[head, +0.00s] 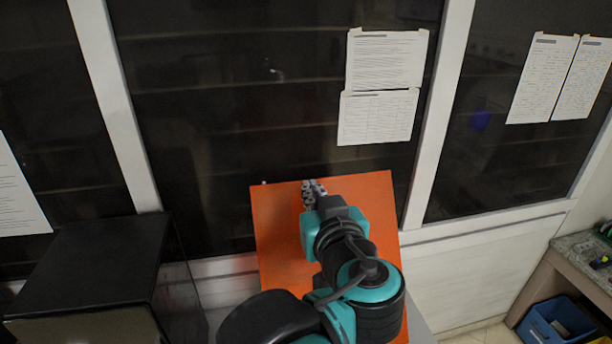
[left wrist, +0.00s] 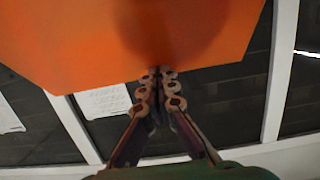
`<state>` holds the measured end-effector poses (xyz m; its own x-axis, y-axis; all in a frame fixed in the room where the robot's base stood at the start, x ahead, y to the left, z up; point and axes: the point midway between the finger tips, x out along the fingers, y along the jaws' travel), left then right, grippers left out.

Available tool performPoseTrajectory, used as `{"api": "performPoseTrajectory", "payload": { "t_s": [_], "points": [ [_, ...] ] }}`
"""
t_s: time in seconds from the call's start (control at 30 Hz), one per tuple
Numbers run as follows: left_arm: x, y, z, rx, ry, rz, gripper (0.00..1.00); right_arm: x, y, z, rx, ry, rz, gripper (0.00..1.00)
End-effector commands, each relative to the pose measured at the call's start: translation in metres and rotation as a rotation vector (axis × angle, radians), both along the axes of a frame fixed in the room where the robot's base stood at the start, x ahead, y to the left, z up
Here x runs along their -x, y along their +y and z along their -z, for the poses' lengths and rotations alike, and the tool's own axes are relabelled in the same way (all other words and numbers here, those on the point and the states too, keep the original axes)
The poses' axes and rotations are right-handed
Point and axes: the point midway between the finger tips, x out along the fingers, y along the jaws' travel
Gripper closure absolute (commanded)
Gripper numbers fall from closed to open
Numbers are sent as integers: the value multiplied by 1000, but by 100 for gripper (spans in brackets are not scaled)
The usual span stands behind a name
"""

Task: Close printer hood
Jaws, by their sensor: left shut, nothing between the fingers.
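The printer hood is an orange panel (head: 275,235) in the middle of the head view, raised and tilted in front of the dark window. In the left wrist view the orange hood (left wrist: 70,45) fills the upper part, with a blurred shadow on it. My left gripper (head: 313,188) is shut and empty, over the hood near its upper edge. In the left wrist view its fingertips (left wrist: 160,72) are together at the hood's edge; I cannot tell whether they touch it. My left arm covers much of the hood and what lies below it. My right gripper is not in view.
A black box-like machine (head: 90,265) stands at the lower left. Dark windows with white frames (head: 115,110) and taped papers (head: 385,60) are behind. At the right are a counter (head: 583,250) and a blue bin (head: 555,322) under it.

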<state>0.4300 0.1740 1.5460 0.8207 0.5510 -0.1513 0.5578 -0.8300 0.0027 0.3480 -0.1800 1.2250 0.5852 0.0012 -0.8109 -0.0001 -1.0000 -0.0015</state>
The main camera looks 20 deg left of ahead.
Motion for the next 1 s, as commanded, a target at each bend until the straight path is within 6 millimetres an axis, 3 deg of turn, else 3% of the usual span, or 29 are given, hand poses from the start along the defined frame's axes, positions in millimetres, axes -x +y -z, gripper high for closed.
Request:
{"api": "performPoseTrajectory", "payload": {
  "t_s": [0.03,0.4,0.7,1.0],
  "points": [
    [5,-5,25,-22,-34,6,100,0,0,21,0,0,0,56],
    [27,-18,104,-190,-283,-3,100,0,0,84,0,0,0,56],
    [30,-20,138,-216,-320,-3,100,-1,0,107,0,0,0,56],
    [30,-20,147,-216,-319,-3,100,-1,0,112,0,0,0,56]
  ]
}}
